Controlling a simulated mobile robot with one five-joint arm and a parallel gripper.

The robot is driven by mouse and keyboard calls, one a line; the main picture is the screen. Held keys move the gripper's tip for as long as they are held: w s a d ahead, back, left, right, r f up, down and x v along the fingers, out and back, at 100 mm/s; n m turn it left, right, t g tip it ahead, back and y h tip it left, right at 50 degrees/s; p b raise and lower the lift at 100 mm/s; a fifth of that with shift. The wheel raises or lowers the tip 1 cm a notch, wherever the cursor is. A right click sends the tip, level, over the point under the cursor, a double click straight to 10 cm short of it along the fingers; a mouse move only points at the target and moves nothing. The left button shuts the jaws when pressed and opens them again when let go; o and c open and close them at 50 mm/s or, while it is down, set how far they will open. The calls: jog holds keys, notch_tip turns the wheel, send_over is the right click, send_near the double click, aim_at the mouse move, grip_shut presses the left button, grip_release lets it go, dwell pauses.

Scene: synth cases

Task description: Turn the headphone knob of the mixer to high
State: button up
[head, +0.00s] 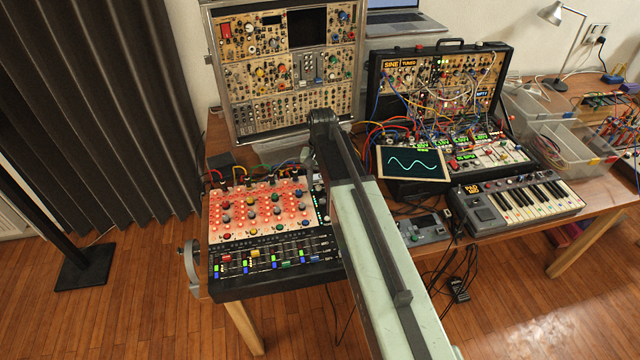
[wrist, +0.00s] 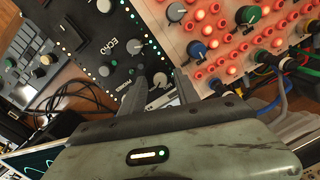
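The mixer (head: 275,243) stands on the table at the left in the head view, with a red-lit knob panel, faders below and a black strip along its right side. In the wrist view its black panel (wrist: 88,42) carries the word ECHO, lights and several grey knobs. A small grey knob (wrist: 160,80) shows near the fingertips, beside partly readable lettering that seems to say PHONES. My gripper (wrist: 161,88) is open, its two grey fingers apart on either side of that knob. I cannot tell whether they touch it. In the head view my arm hides the fingers.
A modular synth case (head: 285,110) stands behind the mixer. An open case with patch cables (head: 440,75), a small scope screen (head: 412,163) and a keyboard (head: 520,203) stand to the right. Coloured cables (wrist: 275,85) plug in near the fingers in the wrist view.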

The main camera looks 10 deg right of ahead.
aim_at(320, 187)
jog(key=shift+r, duration=0.1)
notch_tip(320, 187, up, 8)
jog(key=p, duration=0.8)
jog(key=shift+d, duration=0.1)
jog(key=shift+f, duration=0.2)
jog(key=shift+s, duration=0.1)
jog(key=s+n, duration=0.4)
jog(key=s, duration=1)
jog(key=shift+s, duration=0.2)
